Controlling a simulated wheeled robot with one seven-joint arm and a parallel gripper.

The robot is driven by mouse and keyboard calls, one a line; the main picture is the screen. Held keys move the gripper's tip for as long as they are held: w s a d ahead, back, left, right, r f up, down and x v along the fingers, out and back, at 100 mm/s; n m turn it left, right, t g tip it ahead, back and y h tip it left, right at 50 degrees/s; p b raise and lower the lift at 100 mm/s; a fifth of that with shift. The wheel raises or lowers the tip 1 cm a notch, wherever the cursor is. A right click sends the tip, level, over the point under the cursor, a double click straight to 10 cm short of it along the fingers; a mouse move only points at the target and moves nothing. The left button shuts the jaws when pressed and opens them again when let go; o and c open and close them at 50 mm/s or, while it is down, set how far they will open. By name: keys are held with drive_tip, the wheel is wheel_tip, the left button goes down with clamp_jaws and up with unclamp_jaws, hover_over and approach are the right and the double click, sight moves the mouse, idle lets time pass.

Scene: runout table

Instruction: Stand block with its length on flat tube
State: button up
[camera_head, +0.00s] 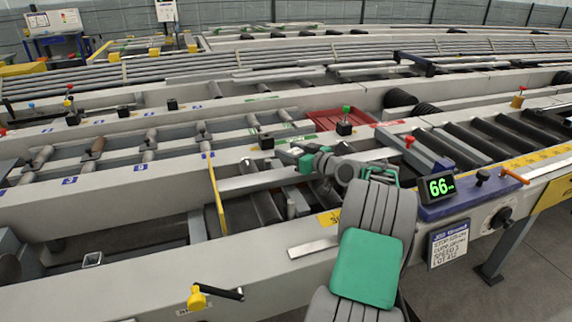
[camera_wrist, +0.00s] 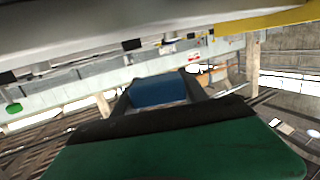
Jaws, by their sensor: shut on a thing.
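My gripper (camera_head: 297,156) is over the rollers near the middle of the head view. In the wrist view, a blue block (camera_wrist: 158,91) sits between its two dark fingers, and the gripper is shut on it. In the head view I cannot make out the block clearly. A long silvery flat bar (camera_head: 252,182) lies across the rollers below and left of the gripper, with one end near a yellow stop plate. A short flat metal piece (camera_head: 312,247) lies on the front beam. I cannot tell for sure which is the flat tube.
The yellow stop plate (camera_head: 216,196) stands upright left of my gripper. A red tray (camera_head: 340,121) lies behind it. A display reading 66 (camera_head: 440,187) and an orange-handled lever (camera_head: 515,176) are on the right. A yellow-and-black handle (camera_head: 198,298) is at the front.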

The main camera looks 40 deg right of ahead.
drive_tip(key=shift+w+a+f, duration=0.15)
drive_tip(key=shift+f, duration=0.6)
drive_tip(key=shift+w+a+f, duration=0.1)
drive_tip(key=shift+a+f, duration=0.05)
drive_tip(key=shift+f, duration=0.55)
drive_tip(key=shift+w+a+f, duration=0.15)
drive_tip(key=shift+f, duration=0.6)
drive_tip(key=shift+f, duration=0.1)
drive_tip(key=shift+f+b, duration=0.1)
drive_tip(key=shift+b, duration=0.25)
drive_tip(key=o, duration=1.3)
drive_tip(key=shift+o, duration=0.2)
drive_tip(key=shift+r+p, duration=0.3)
